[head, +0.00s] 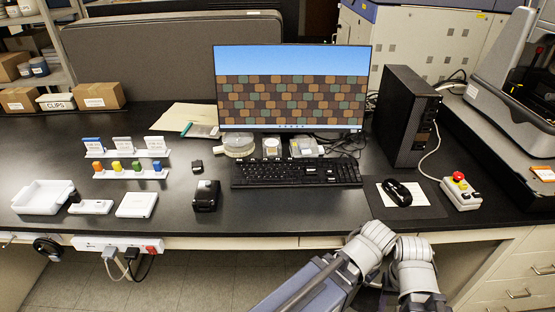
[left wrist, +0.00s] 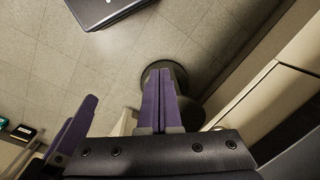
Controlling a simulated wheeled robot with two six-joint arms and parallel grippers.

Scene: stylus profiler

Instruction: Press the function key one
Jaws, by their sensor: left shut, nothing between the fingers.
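The black keyboard (head: 285,175) lies on the dark bench in front of the monitor. Its function keys are in the row along its far edge, too small to read one by one. Grey arm joints of mine are at the lower right in the head view, in front of the bench edge, apart from the keyboard; no fingertips show there. In the left wrist view my left gripper (left wrist: 160,98) is shut and empty, its purple fingers together over the floor. Another purple finger-like part shows at the left there, perhaps my right gripper (left wrist: 76,130); its opening cannot be told.
The monitor (head: 292,97) stands behind the keyboard, a black computer tower (head: 404,115) to its right. A mouse (head: 397,192) on a pad and a control box with a red button (head: 459,178) lie at the right. A black block (head: 206,195) sits left of the keyboard.

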